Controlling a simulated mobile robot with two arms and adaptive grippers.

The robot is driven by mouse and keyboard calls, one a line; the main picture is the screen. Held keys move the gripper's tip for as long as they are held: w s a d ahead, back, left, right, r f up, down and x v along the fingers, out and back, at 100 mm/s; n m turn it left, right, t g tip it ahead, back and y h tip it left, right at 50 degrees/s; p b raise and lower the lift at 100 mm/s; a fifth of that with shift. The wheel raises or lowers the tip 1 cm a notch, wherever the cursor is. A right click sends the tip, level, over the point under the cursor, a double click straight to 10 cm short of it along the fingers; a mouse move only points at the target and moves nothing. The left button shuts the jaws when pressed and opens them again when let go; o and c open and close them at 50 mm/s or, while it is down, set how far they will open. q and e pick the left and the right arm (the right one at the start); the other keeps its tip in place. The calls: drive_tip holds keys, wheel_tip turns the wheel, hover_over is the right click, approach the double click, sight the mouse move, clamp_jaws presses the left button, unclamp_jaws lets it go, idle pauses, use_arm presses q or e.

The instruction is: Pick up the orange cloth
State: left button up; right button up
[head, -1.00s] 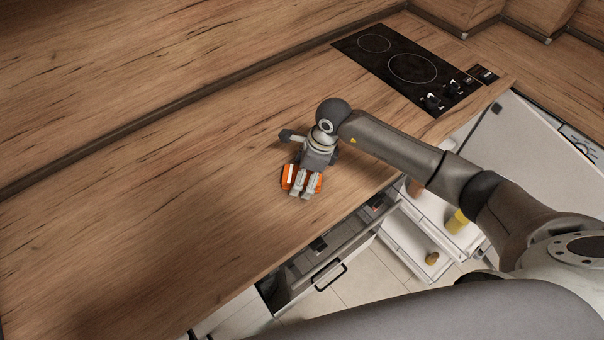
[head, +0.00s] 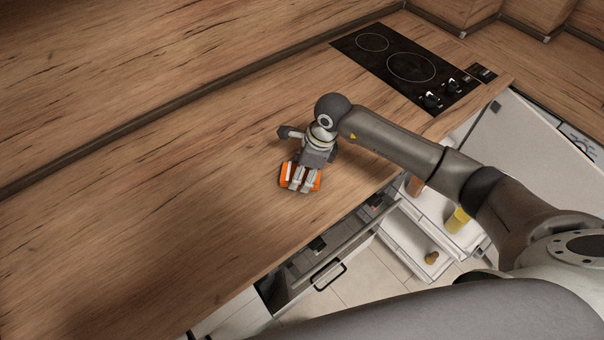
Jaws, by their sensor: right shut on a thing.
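The orange cloth (head: 286,175) lies on the wooden counter near its front edge, with a pale stripe across it. My right gripper (head: 299,187) is over the cloth, its fingers pointing down and toward the front. The fingers are close together and shut on the cloth. Orange shows on both sides of the fingers; the middle of the cloth is hidden under them. I cannot tell if the cloth is off the counter. My left gripper is not in view.
A black cooktop (head: 405,68) with knobs is set in the counter at the back right. The counter's left side is clear.

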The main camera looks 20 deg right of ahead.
drive_tip(key=shift+r+b, duration=0.35)
drive_tip(key=shift+w+r+b, duration=0.1)
drive_tip(key=shift+r+b, duration=0.5)
drive_tip(key=s+a+r+b, duration=0.2)
drive_tip(key=s+r, duration=0.3)
drive_tip(key=s, duration=0.2)
drive_tip(key=s+a+r+b, duration=0.2)
drive_tip(key=s+r, duration=0.3)
drive_tip(key=s, duration=0.1)
drive_tip(key=shift+s+r+b, duration=0.15)
drive_tip(key=shift+s+b, duration=0.2)
